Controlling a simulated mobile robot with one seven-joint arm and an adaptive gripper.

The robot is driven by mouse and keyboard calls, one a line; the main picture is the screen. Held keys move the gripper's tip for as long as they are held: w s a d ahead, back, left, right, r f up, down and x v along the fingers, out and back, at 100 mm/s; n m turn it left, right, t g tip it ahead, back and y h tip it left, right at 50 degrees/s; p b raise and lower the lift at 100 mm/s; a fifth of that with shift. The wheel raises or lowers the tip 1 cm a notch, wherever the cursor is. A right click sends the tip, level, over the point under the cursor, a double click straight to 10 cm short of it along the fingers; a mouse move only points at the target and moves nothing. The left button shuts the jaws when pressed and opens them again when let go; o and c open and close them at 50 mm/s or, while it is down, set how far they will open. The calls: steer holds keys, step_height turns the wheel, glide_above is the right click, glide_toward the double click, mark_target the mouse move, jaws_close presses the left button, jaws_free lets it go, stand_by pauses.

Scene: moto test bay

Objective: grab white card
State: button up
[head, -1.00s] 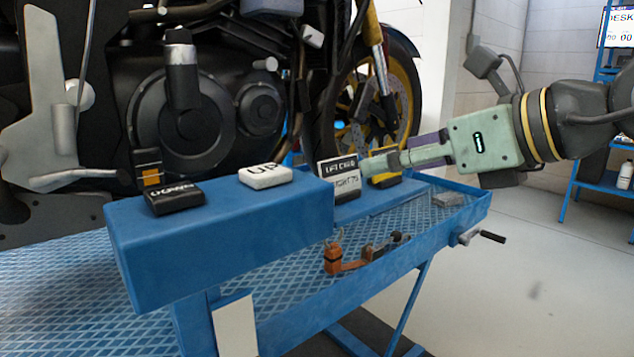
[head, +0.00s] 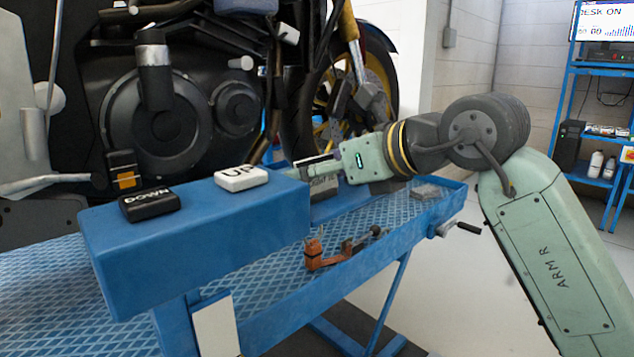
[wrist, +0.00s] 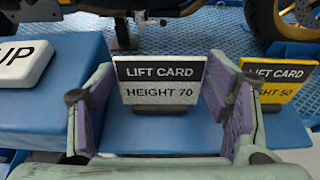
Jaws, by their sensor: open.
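The white card (wrist: 160,97) reads LIFT CARD HEIGHT 70, with a black band on top, and stands upright in a dark base on the blue ledge. In the wrist view my gripper (wrist: 160,78) is open, one finger at each side of the card. The card is between the fingers, with a small gap at the left; I cannot tell whether the right finger touches it. In the head view my gripper (head: 299,168) covers most of the card (head: 323,188), leaving its lower part showing.
A yellow card (wrist: 279,88) reading HEIGHT 50 stands close on the right, behind the right finger. A white UP button (head: 241,178) and black DOWN button (head: 150,204) sit on the blue beam (head: 200,240). An orange tool (head: 325,255) lies on the tread plate. The motorcycle stands behind.

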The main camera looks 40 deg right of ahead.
steer(key=shift+c, duration=0.3)
steer(key=c, duration=0.8)
steer(key=shift+o, duration=0.2)
steer(key=shift+r, duration=0.1)
